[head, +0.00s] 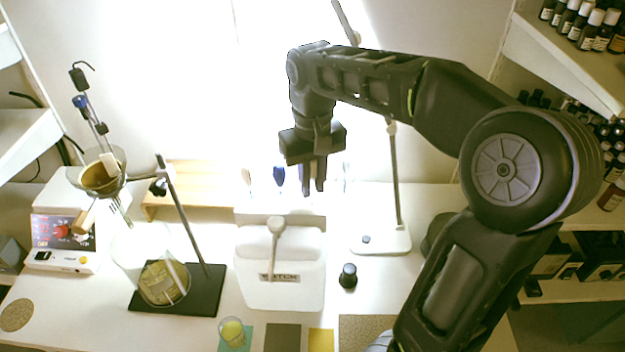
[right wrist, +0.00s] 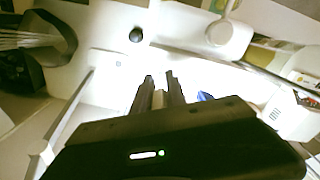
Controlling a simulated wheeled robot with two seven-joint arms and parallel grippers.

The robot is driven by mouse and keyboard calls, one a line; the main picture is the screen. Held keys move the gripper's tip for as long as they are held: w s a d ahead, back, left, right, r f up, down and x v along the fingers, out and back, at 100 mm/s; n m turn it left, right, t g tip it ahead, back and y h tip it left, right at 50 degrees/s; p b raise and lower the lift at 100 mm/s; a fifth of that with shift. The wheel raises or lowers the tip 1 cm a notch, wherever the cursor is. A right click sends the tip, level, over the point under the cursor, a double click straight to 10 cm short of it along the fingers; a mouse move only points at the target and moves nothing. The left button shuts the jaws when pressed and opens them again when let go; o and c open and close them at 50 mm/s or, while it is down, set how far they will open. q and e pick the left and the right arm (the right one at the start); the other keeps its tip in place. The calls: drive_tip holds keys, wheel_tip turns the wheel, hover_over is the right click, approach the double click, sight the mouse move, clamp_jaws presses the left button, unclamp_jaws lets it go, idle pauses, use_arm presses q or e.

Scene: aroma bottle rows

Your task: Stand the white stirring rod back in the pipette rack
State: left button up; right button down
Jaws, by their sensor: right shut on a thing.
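My right gripper (head: 313,188) hangs fingers-down at the back middle of the bench, just right of a blue-topped pipette (head: 278,175). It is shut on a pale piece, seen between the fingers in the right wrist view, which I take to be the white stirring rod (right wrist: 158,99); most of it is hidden. The pipette rack (head: 262,212) seems to be the pale, glare-washed stand behind the balance, with the blue top and a whitish top (head: 247,177) rising from it. The blue top also shows beside the fingers in the right wrist view (right wrist: 205,97). My left gripper is not in view.
A white balance (head: 282,285) stands in front of the rack. A lamp base (head: 385,240) and a black cap (head: 348,276) lie right of it. A clamp stand (head: 182,215) with glassware and a wooden stand (head: 190,172) are at left. A small beaker (head: 232,331) is in front.

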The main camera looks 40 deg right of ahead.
sight(313, 162)
drive_tip(key=shift+f, duration=0.1)
drive_tip(key=c, duration=1.3)
unclamp_jaws()
drive_tip(key=shift+o, duration=0.2)
drive_tip(key=shift+r+p, duration=2.1)
drive_tip(key=shift+r, duration=0.45)
wheel_tip(313, 162, up, 3)
drive_tip(key=shift+f+p, duration=0.15)
drive_tip(key=shift+p, duration=1)
drive_tip(key=shift+r, duration=1.1)
